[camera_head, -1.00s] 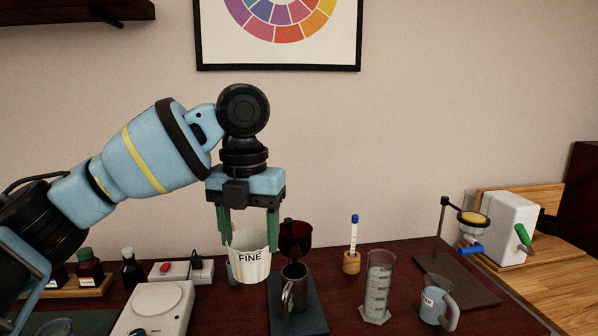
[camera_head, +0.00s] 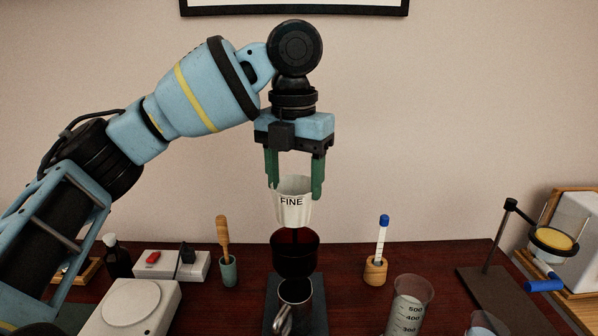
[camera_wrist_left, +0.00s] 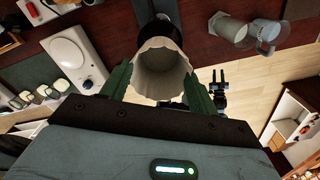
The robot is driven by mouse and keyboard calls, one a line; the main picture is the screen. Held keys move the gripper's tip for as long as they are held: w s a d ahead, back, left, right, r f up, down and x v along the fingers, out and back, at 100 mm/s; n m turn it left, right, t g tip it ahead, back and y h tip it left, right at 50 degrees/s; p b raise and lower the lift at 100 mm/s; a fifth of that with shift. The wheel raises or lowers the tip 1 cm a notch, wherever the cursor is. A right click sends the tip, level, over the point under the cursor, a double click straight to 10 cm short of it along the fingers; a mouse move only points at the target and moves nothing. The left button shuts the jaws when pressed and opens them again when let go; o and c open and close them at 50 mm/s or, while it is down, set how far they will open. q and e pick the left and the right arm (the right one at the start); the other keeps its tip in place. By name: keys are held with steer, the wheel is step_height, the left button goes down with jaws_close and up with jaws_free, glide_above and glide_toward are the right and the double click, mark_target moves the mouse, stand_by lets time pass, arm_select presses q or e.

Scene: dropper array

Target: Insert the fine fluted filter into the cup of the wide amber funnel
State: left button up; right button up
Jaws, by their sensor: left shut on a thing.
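The white fluted filter marked FINE (camera_head: 292,206) hangs upright between the green fingers of my left gripper (camera_head: 295,186), which is shut on it. In the left wrist view the filter (camera_wrist_left: 160,70) shows its open, wavy mouth between the two fingers. The wide amber funnel (camera_head: 295,254), dark reddish brown, stands just below the filter in the head view, above a metal cup (camera_head: 294,297). A gap shows between the filter's base and the funnel's rim. My right gripper is not in view.
A wooden holder with a blue-capped stick (camera_head: 376,271) stands right of the funnel, and a green pot with a wooden tool (camera_head: 229,271) stands left. A measuring cylinder (camera_head: 411,305) is at front right. A white scale (camera_head: 131,307) is at front left.

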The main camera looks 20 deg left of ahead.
mark_target(294, 227)
arm_select(q)
steer(key=shift+n, duration=0.5)
steer(key=shift+f, duration=2.1)
steer(key=shift+f, duration=2.8)
steer(key=o, duration=0.8)
steer(key=shift+o, duration=0.2)
steer(key=shift+r, duration=3.95)
